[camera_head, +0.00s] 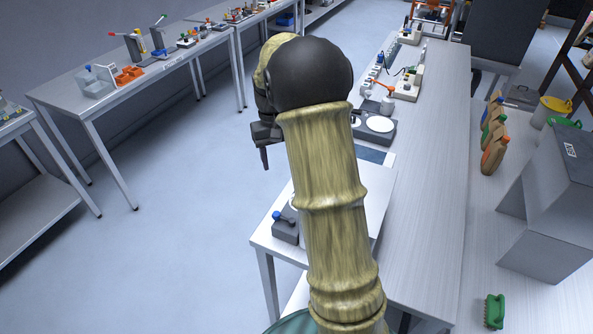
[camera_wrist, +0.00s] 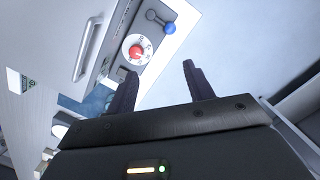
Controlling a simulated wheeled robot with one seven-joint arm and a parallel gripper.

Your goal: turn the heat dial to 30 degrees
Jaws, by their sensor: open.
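The heat dial (camera_wrist: 137,51) appears to be the red round knob on a white scale ring in the wrist view. It sits on the narrow front panel of a pale cabinet-like unit (camera_wrist: 62,28). The scale marks are too small to read. My gripper (camera_wrist: 159,70) is open and empty. In the wrist view its two dark fingers point towards the dial's side of the picture, apart from the dial. In the head view my gripper (camera_head: 265,160) hangs over the floor left of the bench, and I cannot make out the dial there.
A blue-knobbed lever (camera_wrist: 168,28) is beside the dial. In the head view a grey box with a blue knob (camera_head: 285,228) stands at the bench edge. My arm hides part of the bench (camera_head: 425,200). The floor (camera_head: 190,190) to the left is clear.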

